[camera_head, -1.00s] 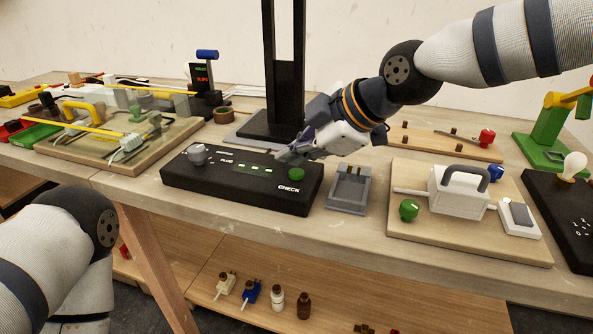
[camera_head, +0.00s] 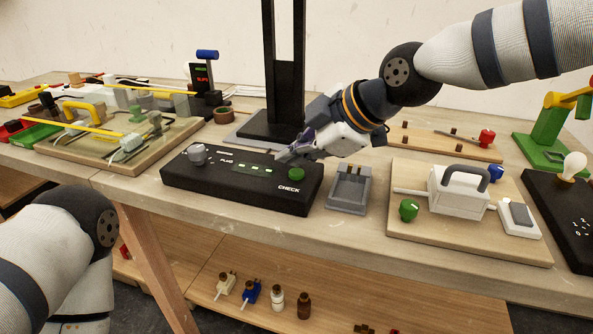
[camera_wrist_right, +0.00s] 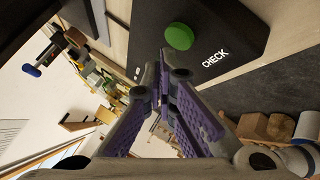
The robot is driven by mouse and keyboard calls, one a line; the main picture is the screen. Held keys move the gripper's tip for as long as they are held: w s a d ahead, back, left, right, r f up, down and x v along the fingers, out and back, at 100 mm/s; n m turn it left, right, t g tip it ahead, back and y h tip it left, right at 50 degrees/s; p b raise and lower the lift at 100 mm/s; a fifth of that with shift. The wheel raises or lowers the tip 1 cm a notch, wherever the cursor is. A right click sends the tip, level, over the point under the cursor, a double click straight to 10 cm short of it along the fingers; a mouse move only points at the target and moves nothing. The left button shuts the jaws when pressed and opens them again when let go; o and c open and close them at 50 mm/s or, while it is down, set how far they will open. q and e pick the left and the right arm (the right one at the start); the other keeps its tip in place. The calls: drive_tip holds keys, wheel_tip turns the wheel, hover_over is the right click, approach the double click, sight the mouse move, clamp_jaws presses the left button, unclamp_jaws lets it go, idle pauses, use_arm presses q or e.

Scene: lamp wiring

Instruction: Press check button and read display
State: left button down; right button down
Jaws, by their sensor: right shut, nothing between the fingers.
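The black check box (camera_head: 238,194) lies on the workbench, with a green check button (camera_head: 296,173) near its right end beside the word CHECK. A small dark green display (camera_head: 255,169) with a few faint marks sits left of the button; I cannot read it. My right gripper (camera_head: 284,157) is shut and empty, its tip just behind the button, apparently apart from it. In the right wrist view, the green button (camera_wrist_right: 179,37) shows beyond the shut fingertips (camera_wrist_right: 164,60), with a gap between. My left gripper is outside the frame; only my left arm shows.
A grey holder (camera_head: 349,190) stands right of the box. Farther right is a wooden board (camera_head: 470,240) with a white junction box and green knob. A black stand (camera_head: 270,128) rises behind. A board with yellow parts (camera_head: 115,160) lies left.

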sight(295, 174)
drive_tip(key=shift+f, duration=0.35)
drive_tip(key=shift+f, duration=0.4)
idle(0.4)
drive_tip(key=shift+r, duration=0.1)
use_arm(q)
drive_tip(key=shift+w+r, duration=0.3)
use_arm(e)
drive_tip(key=shift+r, duration=0.75)
